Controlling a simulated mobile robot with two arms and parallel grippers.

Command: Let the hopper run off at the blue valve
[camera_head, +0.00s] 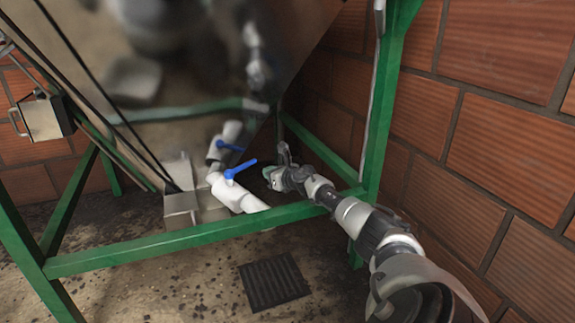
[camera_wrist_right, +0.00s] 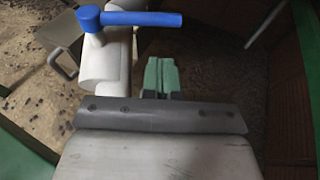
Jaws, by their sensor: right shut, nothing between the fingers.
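The blue valve handle (camera_head: 240,168) sits on a white pipe valve (camera_head: 233,193) under the metal hopper (camera_head: 185,70). In the right wrist view the blue handle (camera_wrist_right: 142,19) lies crosswise to the white pipe (camera_wrist_right: 105,62), pointing right. My right gripper (camera_head: 270,173) is beside the valve, to the right of the handle, apart from it. In the wrist view its green fingertips (camera_wrist_right: 160,77) are together and empty, below the handle in the picture. My left gripper is not in view. The hopper's shiny wall shows a blurred reflection of the valve and my arm.
A green frame bar (camera_head: 190,239) crosses in front of the pipe, and a green post (camera_head: 378,110) stands at right. My right arm passes over the bar near the brick wall (camera_head: 500,130). A dark floor grate (camera_head: 273,282) lies below. A metal box (camera_head: 44,117) hangs at left.

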